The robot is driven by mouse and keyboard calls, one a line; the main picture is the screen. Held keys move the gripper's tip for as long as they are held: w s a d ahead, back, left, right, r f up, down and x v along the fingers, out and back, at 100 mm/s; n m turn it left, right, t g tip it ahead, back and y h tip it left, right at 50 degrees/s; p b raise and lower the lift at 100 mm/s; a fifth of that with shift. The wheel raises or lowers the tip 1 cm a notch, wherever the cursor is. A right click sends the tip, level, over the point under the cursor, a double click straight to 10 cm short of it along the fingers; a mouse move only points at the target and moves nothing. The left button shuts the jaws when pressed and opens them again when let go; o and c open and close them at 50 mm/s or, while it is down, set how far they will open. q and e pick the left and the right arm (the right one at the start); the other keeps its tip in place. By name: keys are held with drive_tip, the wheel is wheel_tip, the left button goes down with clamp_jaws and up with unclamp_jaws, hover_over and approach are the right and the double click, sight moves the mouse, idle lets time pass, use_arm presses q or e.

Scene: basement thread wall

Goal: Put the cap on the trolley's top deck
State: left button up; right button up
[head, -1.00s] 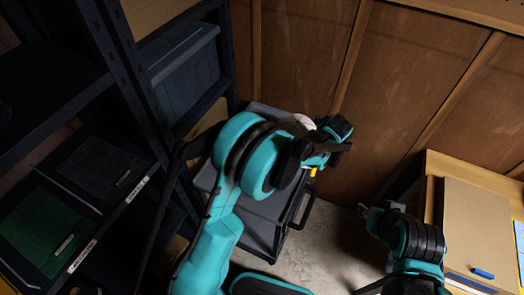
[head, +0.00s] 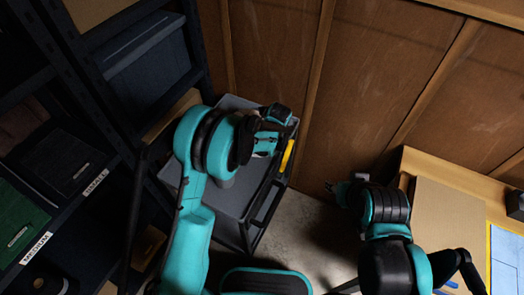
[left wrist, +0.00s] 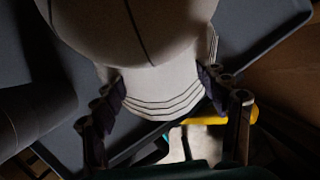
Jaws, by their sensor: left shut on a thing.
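The cap is pale beige with stitched lines along its brim; it fills the upper middle of the left wrist view (left wrist: 155,75). My left gripper (head: 268,138) is shut on the brim, with one finger at each side of it in the left wrist view (left wrist: 165,105). In the head view my gripper and arm hide most of the cap. The trolley's grey top deck (head: 238,198) lies under my left arm, and the cap is over it. I cannot tell whether the cap touches the deck. My right gripper (head: 340,190) is beside the workbench, its fingers too small to read.
A yellow item (head: 287,156) is at the trolley's right edge. A dark rounded object (left wrist: 35,115) is left of the cap. Dark shelving (head: 110,130) with bins stands left, a wooden wall (head: 365,75) behind. The workbench (head: 410,170) holds a brown board (head: 445,225).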

use_arm(q)
drive_tip(key=shift+w+a+f, duration=0.2)
drive_tip(key=shift+a+f, duration=0.05)
drive_tip(key=shift+f, duration=0.2)
drive_tip(key=shift+f+b, duration=0.8)
drive_tip(key=shift+f, duration=1)
drive_tip(key=o, duration=1.3)
drive_tip(key=shift+f, duration=0.1)
